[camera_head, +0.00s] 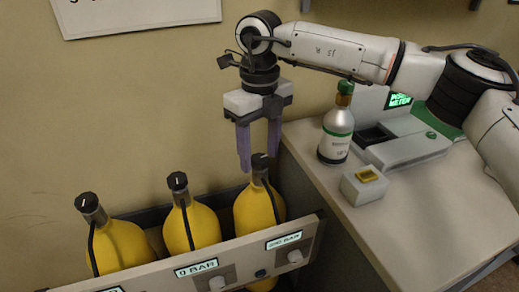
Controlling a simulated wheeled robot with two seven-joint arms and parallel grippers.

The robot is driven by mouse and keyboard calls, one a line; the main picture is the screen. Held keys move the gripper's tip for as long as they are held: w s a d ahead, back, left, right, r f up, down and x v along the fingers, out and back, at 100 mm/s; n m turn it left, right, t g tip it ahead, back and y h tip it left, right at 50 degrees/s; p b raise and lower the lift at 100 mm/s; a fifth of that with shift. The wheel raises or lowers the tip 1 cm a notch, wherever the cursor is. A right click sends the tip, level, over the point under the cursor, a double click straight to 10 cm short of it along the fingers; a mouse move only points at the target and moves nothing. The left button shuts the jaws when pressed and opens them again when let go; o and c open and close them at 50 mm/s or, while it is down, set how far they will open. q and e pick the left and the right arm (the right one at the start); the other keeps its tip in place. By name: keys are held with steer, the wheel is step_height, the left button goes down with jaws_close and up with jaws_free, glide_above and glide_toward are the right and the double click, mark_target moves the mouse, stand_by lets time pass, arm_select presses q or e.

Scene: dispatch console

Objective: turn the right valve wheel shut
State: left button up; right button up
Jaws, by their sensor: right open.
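Three yellow cylinders stand in a rack, each with a black valve wheel on top. The right valve wheel (260,161) sits on the right yellow cylinder (254,212). My right gripper (258,160) points down over it with purple fingers apart. The fingertips are level with the wheel or close to it in the picture; I cannot tell if they touch it. The middle valve wheel (177,181) and left valve wheel (87,202) stand clear of my gripper. The right gauge display (284,240) is too small to read surely. My left gripper is not in view.
The rack's front panel (240,262) carries the middle display (196,268), reading 0 BAR, and white knobs. A desk (345,215) on the right holds a silver bottle (336,135), a small box (363,186) and a grey device (408,150). A wall stands close behind.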

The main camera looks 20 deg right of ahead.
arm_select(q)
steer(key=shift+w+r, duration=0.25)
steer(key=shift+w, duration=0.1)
arm_select(e)
steer(key=shift+c, duration=0.4)
steer(key=c, duration=1)
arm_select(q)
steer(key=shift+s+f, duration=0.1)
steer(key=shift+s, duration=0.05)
arm_select(e)
steer(key=shift+o, duration=0.2)
